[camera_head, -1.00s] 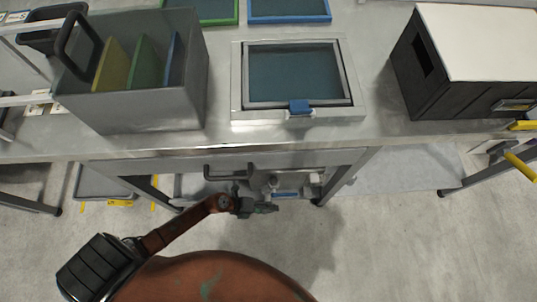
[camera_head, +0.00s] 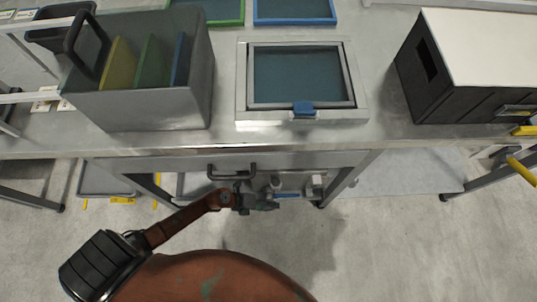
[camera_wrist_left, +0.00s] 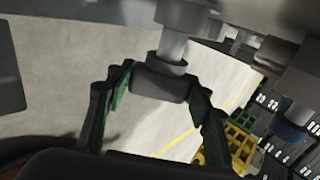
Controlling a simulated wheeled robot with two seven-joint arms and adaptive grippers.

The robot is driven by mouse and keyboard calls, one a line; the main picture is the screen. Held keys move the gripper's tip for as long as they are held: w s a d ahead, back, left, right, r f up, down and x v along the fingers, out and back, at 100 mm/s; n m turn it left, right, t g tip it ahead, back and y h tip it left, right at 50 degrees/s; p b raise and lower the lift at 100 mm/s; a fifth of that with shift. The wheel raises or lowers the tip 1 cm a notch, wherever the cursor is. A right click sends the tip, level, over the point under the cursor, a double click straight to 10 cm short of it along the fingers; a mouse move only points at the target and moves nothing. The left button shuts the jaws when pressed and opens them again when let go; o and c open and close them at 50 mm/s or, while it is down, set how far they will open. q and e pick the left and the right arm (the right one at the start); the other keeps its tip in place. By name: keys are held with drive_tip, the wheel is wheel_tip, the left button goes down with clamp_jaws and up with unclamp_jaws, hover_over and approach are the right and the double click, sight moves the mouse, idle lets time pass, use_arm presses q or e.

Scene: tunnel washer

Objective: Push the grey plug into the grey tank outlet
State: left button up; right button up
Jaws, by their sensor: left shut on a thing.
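My left gripper (camera_wrist_left: 162,84) is shut on the grey plug (camera_wrist_left: 160,72) in the left wrist view, with a green-padded finger on each side of its dark base. A grey cylinder rises from the held piece to the grey tank outlet (camera_wrist_left: 182,15) directly above, and they look lined up. I cannot tell how deep the plug sits. In the head view my left gripper (camera_head: 262,204) is under the bench, close to the outlet fittings (camera_head: 276,184); the plug is too small to make out there. My right gripper is not in view.
Another outlet with a blue ring (camera_wrist_left: 288,122) hangs at the right in the left wrist view. The steel bench (camera_head: 225,139) is overhead, with a bench leg (camera_head: 345,180) to the right. A yellow crate (camera_wrist_left: 240,145) stands beyond. The floor in front is clear.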

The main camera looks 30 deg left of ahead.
use_arm(q)
drive_tip(key=shift+w+a, duration=0.35)
drive_tip(key=shift+w, duration=0.25)
drive_tip(key=shift+w+a, duration=0.2)
drive_tip(key=shift+w, duration=0.1)
idle(0.7)
drive_tip(key=o, duration=1.2)
drive_tip(key=shift+o, duration=0.2)
drive_tip(key=shift+s, duration=0.1)
